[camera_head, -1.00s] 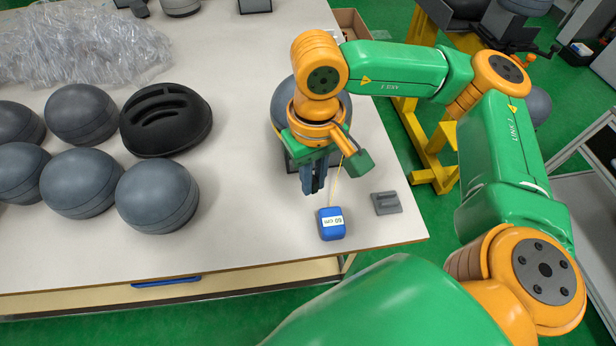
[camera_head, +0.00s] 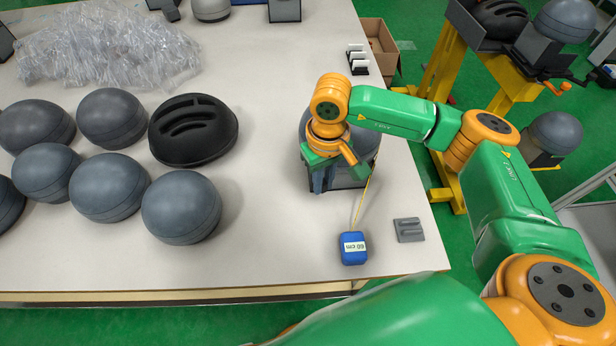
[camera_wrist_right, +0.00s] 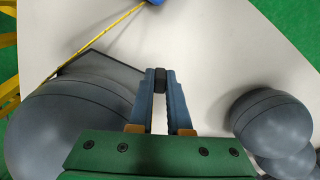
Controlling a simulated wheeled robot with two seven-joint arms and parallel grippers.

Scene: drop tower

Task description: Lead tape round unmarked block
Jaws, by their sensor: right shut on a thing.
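The block is a plain grey dome (camera_head: 373,135) on a dark stand near the table's right side. My right arm hides much of it in the head view; it shows large in the right wrist view (camera_wrist_right: 65,130). The tape case is blue, labelled 60 cm (camera_head: 353,249), and lies in front of the block. The yellow tape (camera_head: 362,200) runs from the case past the block's right side; its further course is hidden. My right gripper (camera_head: 319,183) is at the block's front left, its fingers shut on a small dark tab (camera_wrist_right: 160,79). My left gripper is not in view.
Several grey domes (camera_head: 182,207) and a black slotted helmet shell (camera_head: 193,130) stand to the left. A grey slotted plate (camera_head: 409,230) lies right of the case. Clear plastic wrap (camera_head: 105,50) covers the back left. The table is clear between the domes and my gripper.

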